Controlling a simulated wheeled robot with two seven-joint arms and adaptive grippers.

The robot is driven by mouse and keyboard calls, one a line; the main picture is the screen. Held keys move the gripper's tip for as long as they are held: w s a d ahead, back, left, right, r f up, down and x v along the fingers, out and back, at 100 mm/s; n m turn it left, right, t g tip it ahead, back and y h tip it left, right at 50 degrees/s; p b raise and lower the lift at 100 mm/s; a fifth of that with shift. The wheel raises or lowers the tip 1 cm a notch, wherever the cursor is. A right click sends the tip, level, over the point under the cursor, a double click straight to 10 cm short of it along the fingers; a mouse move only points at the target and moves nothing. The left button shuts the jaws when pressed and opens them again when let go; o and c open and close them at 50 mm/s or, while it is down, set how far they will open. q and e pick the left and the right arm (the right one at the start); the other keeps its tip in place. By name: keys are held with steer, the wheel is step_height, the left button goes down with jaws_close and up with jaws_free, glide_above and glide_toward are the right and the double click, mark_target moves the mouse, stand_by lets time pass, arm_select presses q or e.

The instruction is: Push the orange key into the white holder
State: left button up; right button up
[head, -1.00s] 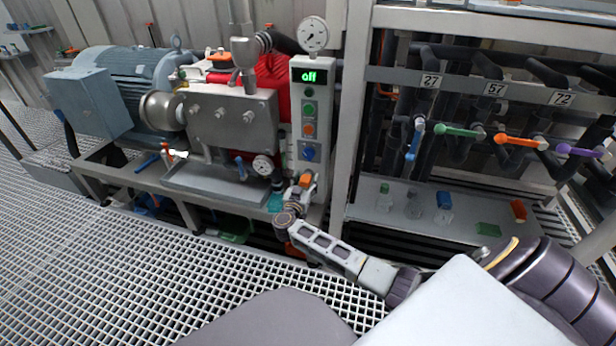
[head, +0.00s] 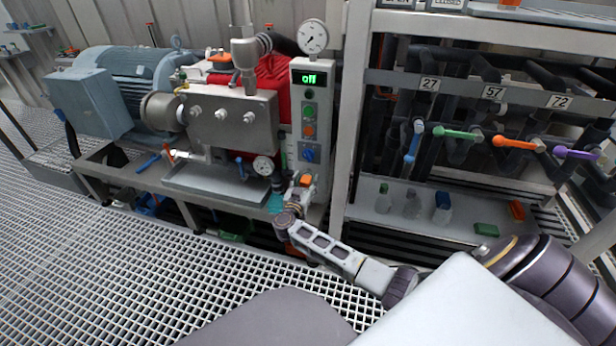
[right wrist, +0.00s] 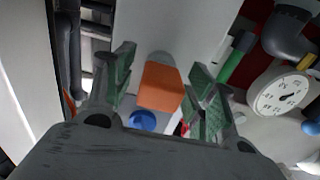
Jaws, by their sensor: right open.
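The orange key (right wrist: 161,88) shows as a block near the lower part of the grey control box. In the head view the orange key (head: 305,180) sits below the blue knob. A pale grey-white rounded piece (right wrist: 161,60), perhaps the white holder, is against its far end; I cannot tell how deep the key sits. My right gripper (right wrist: 164,66) is open, with one green-padded finger on each side of the key and visible gaps between. In the head view my right gripper (head: 297,192) is at the box's lower end. My left gripper is not in view.
The control box (head: 297,130) has a display reading "off", buttons and a blue knob (head: 310,155). A gauge (head: 263,165) and the machine's steel block (head: 233,120) stand to its left. A frame post (head: 349,120) rises close on the right.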

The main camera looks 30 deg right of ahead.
mark_target(304, 186)
jaws_close()
stand_by(0.3)
steer(key=shift+p+v, duration=2.6)
steer(key=shift+v, duration=0.4)
steer(key=shift+f, duration=0.1)
